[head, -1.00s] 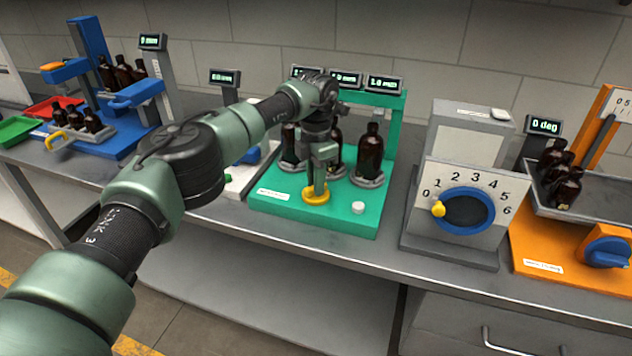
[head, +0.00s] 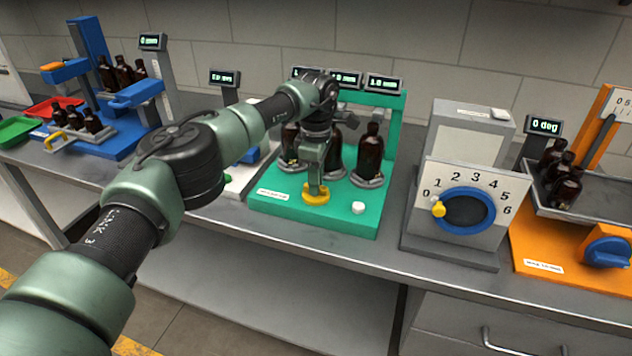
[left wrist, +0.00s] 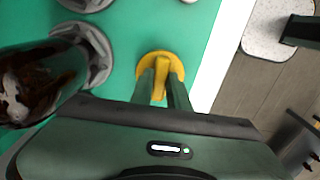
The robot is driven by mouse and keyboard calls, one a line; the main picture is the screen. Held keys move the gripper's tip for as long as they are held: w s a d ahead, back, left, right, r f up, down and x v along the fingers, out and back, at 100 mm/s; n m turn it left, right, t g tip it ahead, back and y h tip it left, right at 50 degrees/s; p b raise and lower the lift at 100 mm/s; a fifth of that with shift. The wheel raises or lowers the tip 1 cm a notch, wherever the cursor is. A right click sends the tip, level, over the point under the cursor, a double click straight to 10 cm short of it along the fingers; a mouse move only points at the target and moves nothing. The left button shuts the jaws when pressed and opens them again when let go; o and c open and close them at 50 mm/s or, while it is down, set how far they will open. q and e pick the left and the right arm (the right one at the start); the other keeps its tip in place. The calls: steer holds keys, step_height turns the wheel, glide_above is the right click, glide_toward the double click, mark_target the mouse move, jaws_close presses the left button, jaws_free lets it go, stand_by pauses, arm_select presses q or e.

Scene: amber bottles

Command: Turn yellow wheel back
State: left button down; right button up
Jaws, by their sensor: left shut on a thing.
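The yellow wheel (head: 316,196) lies flat on the front of the green stand (head: 345,213). It also shows in the left wrist view (left wrist: 149,62) as a round disc with a raised bar across it. My left gripper (head: 316,182) points down from above and is shut on the wheel's bar; its two fingers (left wrist: 161,88) stand on either side of the bar. Amber bottles (head: 369,154) stand on round grey holders behind the wheel, partly hidden by my arm. My right gripper is in neither view.
A white button (head: 358,208) sits right of the wheel. Displays (head: 383,84) top the stand. A grey dial box (head: 465,215) with a blue ring and yellow knob stands to the right, and an orange station (head: 560,255) beyond. A blue station (head: 100,137) stands far left.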

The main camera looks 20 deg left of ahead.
arm_select(q)
steer(key=shift+m, duration=0.4)
steer(key=shift+r, duration=0.1)
steer(key=c, duration=1.4)
jaws_free()
steer(key=shift+o, duration=0.2)
step_height(320, 180, up, 8)
steer(key=shift+f+b, duration=0.15)
steer(key=shift+b, duration=0.5)
steer(key=shift+f, duration=0.1)
